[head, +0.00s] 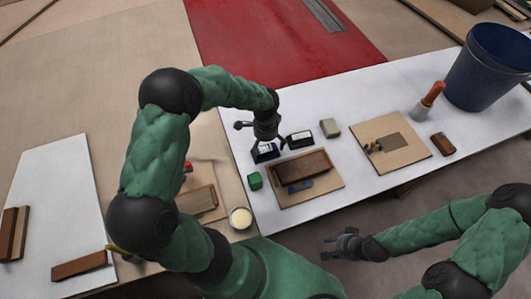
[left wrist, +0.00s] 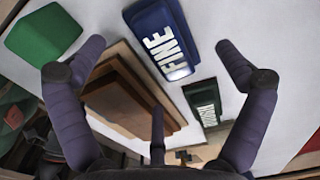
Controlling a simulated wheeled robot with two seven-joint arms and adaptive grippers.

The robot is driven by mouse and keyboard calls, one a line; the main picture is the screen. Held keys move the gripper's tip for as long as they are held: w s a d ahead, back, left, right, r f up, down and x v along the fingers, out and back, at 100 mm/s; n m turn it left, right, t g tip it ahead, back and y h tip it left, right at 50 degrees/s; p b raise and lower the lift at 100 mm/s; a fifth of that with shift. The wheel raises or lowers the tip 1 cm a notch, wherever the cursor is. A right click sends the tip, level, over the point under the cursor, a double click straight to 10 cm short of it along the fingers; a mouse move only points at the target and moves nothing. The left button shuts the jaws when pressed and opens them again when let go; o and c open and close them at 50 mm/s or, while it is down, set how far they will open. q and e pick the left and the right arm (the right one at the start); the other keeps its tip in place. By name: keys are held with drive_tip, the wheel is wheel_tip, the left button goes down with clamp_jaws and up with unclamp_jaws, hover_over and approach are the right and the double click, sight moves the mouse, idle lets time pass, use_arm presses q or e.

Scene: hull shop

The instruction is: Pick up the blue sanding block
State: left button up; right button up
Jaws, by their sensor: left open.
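The blue sanding block (head: 265,153) lies on the white table top, left of a black block. In the left wrist view it is a dark blue block (left wrist: 160,35) with a white label reading FINE. My left gripper (head: 262,136) is just above it in the head view, open and empty, partly covering it. In the left wrist view its purple fingers (left wrist: 155,72) are spread, with the blue block between and beyond the two upper fingertips. My right gripper (head: 338,244) is far off, low in front of the table; its finger opening is too small to judge.
A black labelled block (head: 300,138) stands close right of the blue one. A small green block (head: 255,181) and a board with a brown wooden block (head: 300,167) are nearer. A grey block (head: 330,127), another board (head: 408,155) and a blue bucket (head: 487,68) are rightward.

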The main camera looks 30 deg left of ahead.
sight(267, 151)
use_arm(q)
drive_tip(key=shift+s+d+f+b, duration=0.15)
drive_tip(key=shift+f+b, duration=0.4)
drive_tip(key=shift+f, duration=0.8)
drive_tip(key=shift+w+d+f+b, duration=0.1)
drive_tip(key=shift+f+b, duration=0.45)
drive_tip(key=shift+f, duration=0.8)
drive_tip(key=shift+s, duration=0.1)
drive_tip(key=c, duration=1.1)
